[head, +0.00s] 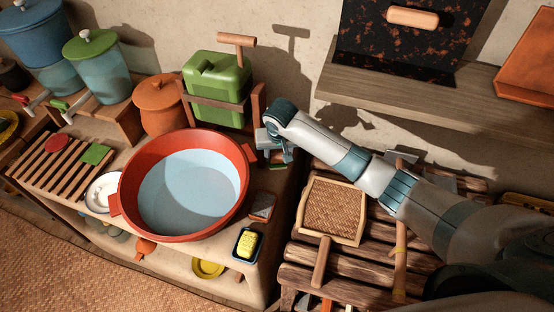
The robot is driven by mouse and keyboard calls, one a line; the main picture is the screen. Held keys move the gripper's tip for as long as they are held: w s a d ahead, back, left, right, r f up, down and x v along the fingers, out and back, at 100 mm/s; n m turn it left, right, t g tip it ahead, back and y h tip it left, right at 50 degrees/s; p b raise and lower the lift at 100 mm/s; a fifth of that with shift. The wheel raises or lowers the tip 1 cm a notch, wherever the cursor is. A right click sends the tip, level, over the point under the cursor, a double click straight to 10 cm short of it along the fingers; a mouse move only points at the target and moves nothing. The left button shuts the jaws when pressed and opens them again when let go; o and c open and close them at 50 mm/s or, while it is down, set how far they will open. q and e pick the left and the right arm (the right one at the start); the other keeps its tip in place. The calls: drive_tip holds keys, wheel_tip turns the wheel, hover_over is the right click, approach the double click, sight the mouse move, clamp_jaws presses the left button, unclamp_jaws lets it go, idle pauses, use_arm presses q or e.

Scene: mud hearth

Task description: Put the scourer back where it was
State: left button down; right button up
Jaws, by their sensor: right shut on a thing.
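My right gripper (276,156) reaches in from the right and points down at the counter's back right, just right of the red basin (243,160). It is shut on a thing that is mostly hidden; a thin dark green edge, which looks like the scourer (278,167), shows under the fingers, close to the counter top. I cannot tell whether it touches the counter. My left gripper is not in view.
The basin holds water. A brown-grey block (262,205) and yellow soap in a blue dish (247,243) lie right of it. A green can (217,85) stands behind in a wooden frame. A woven tray (331,210) rests on the slatted bench at right.

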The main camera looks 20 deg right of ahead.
sight(277, 161)
drive_tip(key=shift+w+f, duration=0.25)
drive_tip(key=shift+w, duration=0.15)
wheel_tip(277, 161, down, 3)
drive_tip(key=shift+f+p, duration=0.2)
drive_tip(key=shift+p, duration=0.45)
drive_tip(key=shift+f, duration=0.3)
drive_tip(key=shift+f, duration=0.15)
drive_tip(key=o, duration=0.6)
drive_tip(key=shift+o, duration=0.2)
